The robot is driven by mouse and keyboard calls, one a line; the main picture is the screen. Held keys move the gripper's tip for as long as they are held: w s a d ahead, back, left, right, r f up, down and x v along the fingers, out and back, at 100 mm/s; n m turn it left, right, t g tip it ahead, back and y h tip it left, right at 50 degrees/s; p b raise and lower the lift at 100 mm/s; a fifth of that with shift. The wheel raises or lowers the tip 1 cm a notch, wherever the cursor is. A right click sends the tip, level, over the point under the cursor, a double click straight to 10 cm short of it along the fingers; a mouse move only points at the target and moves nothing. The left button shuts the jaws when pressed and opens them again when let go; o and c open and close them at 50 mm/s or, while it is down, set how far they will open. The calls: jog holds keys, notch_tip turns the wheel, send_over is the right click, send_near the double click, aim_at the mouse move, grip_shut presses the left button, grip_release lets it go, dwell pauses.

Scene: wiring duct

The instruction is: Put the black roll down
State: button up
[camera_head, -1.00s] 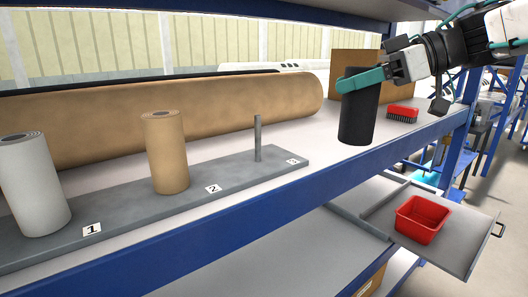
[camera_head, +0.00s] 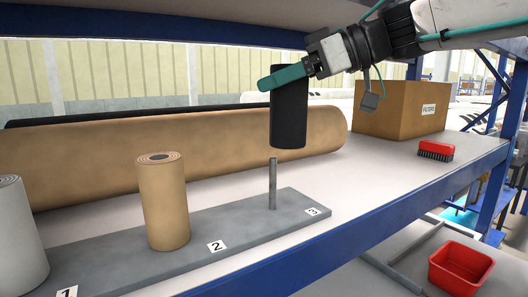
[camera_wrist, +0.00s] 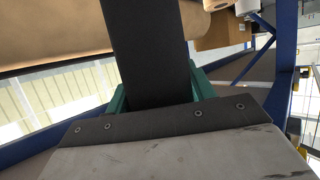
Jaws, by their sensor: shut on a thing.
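The black roll (camera_head: 289,118) is upright in my gripper (camera_head: 282,78), whose teal fingers are shut on its upper part. The roll hangs just above the bare metal peg (camera_head: 272,184) beside label 3 on the grey base (camera_head: 230,222). Its lower end is close to the peg's top; I cannot tell whether the peg enters it. In the wrist view the black roll (camera_wrist: 150,50) fills the space between the teal fingers. A brown roll (camera_head: 163,205) stands by label 2 and a grey-white roll (camera_head: 18,240) by label 1.
A long brown roll (camera_head: 190,150) lies behind the base on the shelf. A cardboard box (camera_head: 400,108) and a red brush (camera_head: 435,150) are to the right. A red bin (camera_head: 460,268) sits lower right. A blue shelf beam (camera_head: 290,265) runs along the front.

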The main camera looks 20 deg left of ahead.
jog(key=x, duration=0.3)
jog(key=shift+a+r, duration=0.1)
jog(key=shift+r, duration=0.2)
notch_tip(320, 180, down, 7)
jog(key=shift+r, duration=0.15)
jog(key=shift+c, duration=0.3)
jog(key=shift+f, duration=2.35)
jog(key=shift+f, duration=0.15)
jog(key=o, duration=1.1)
jog(key=shift+c, duration=0.2)
jog(key=s+v, duration=0.1)
jog(key=v, duration=1.1)
jog(key=shift+w, duration=0.45)
